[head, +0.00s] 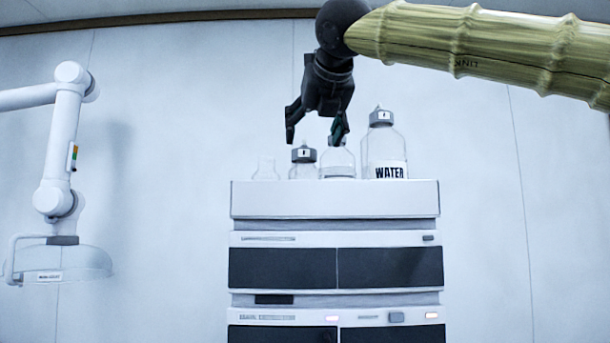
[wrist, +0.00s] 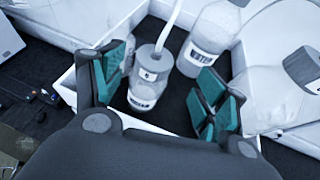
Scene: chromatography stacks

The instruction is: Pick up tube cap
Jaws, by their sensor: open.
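Several bottles stand on top of the white instrument stack. In the head view a small clear bottle has a grey cap (head: 304,154). A capped bottle shows between my fingers in the wrist view, with a grey cap (wrist: 153,60) and a pale tube (wrist: 169,25) rising by it. I cannot tell for certain which cap is the tube cap. My gripper (head: 315,127) points down, open and empty, above the small bottles. Its teal finger pads (wrist: 163,85) stand apart on either side of the capped bottle in the wrist view. One finger hides the top of the bottle beside it.
The large WATER bottle (head: 384,150) with a grey cap stands at the right of the stack top (head: 335,199). A clear, uncapped-looking vessel (head: 265,168) stands at the left. A white jointed lamp arm (head: 62,145) is at far left.

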